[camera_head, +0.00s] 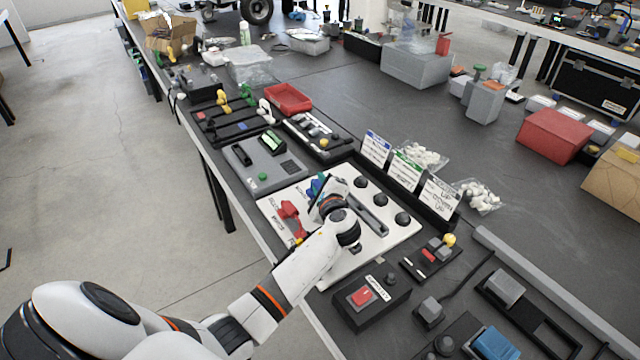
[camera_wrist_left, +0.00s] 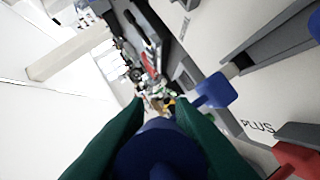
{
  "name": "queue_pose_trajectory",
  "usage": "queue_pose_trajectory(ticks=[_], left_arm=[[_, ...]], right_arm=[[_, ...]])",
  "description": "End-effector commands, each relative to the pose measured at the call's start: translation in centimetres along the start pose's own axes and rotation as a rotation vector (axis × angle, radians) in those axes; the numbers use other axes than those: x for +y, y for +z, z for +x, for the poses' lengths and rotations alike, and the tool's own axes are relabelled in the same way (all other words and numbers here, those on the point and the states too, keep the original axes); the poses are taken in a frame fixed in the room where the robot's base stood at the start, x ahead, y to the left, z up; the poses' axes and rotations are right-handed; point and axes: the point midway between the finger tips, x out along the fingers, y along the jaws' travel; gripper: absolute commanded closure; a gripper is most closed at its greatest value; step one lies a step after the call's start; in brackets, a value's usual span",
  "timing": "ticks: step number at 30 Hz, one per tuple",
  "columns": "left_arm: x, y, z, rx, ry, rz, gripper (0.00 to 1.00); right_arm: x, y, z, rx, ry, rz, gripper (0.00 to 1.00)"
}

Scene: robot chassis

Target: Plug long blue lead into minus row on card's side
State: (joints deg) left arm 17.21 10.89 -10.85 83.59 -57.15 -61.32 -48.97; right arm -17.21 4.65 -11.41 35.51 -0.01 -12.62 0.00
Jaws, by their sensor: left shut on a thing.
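The white board (camera_head: 385,240) lies on the dark table, with dark round knobs along its right side and red and blue parts on its left. My left gripper (camera_head: 319,186) is over the board's upper left part, beside blue pieces. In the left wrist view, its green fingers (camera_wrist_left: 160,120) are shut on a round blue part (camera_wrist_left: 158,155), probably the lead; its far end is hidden. Another blue part (camera_wrist_left: 216,92) sits on the board beyond the fingers, near the printed word PLUS. Red parts (camera_head: 290,215) lie left of my arm. My right gripper is not in view.
A black holder with upright white cards (camera_head: 408,172) stands just right of the board. A grey panel (camera_head: 264,162) lies behind it, a red-button box (camera_head: 368,300) in front. A red tray (camera_head: 287,99) is farther back. My forearm covers the board's front left part.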

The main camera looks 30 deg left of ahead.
Motion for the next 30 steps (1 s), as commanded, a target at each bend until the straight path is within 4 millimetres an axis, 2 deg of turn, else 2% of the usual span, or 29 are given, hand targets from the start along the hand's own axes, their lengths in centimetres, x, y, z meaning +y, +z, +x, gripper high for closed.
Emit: queue_pose_trajectory(ticks=[30], left_arm=[[0.01,0.0,-0.03,-0.001,0.0,0.0,1.0]], right_arm=[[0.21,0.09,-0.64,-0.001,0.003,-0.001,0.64]])
